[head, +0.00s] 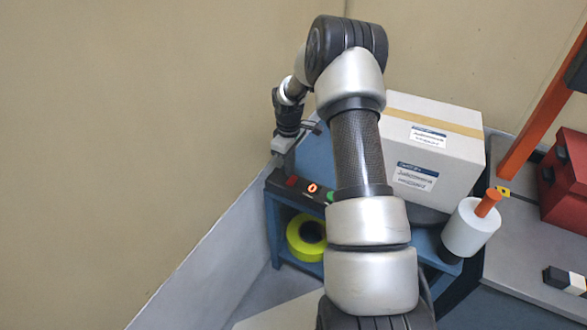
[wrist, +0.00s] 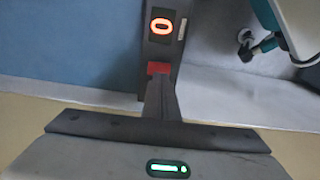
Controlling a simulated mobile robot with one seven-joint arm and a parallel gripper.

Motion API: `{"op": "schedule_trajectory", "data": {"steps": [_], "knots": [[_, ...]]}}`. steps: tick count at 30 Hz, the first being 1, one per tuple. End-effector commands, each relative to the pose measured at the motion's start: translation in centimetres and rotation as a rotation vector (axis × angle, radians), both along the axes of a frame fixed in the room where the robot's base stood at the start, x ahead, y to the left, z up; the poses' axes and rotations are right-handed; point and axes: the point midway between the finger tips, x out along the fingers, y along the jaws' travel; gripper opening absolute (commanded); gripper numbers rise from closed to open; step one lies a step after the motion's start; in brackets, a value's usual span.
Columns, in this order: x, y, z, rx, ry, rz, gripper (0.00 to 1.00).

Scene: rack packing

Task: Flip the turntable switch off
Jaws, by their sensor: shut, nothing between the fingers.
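The dark control box (head: 300,191) sits at the left edge of the blue stand. On it are a red switch (head: 291,181), an orange lit ring (head: 312,187) and a green button (head: 330,196). My gripper (head: 289,170) is shut and empty, pointing down at the red switch end of the box. In the wrist view the shut fingertips (wrist: 161,80) overlap the near edge of the red switch (wrist: 158,68); I cannot tell whether they touch it. The lit ring (wrist: 161,25) glows beyond. The dark turntable (head: 428,214) shows partly under a carton.
The large carton (head: 440,150) stands right of my arm. A yellow tape roll (head: 305,240) lies on the lower shelf. A red toolbox (head: 567,185) is far right. A wall rises close at left.

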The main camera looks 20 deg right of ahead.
Motion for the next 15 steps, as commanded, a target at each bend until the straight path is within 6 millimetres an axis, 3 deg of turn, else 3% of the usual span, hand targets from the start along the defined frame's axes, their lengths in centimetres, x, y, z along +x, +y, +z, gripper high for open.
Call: {"op": "schedule_trajectory", "data": {"steps": [1, 6, 15], "knots": [[0.2, 0.2, 2.1, -0.004, -0.007, 0.000, 0.00], [0.2, 0.1, 6.0, -0.005, -0.010, -0.002, 0.00], [0.1, 0.2, 10.5, -0.005, -0.009, -0.001, 0.00]]}}
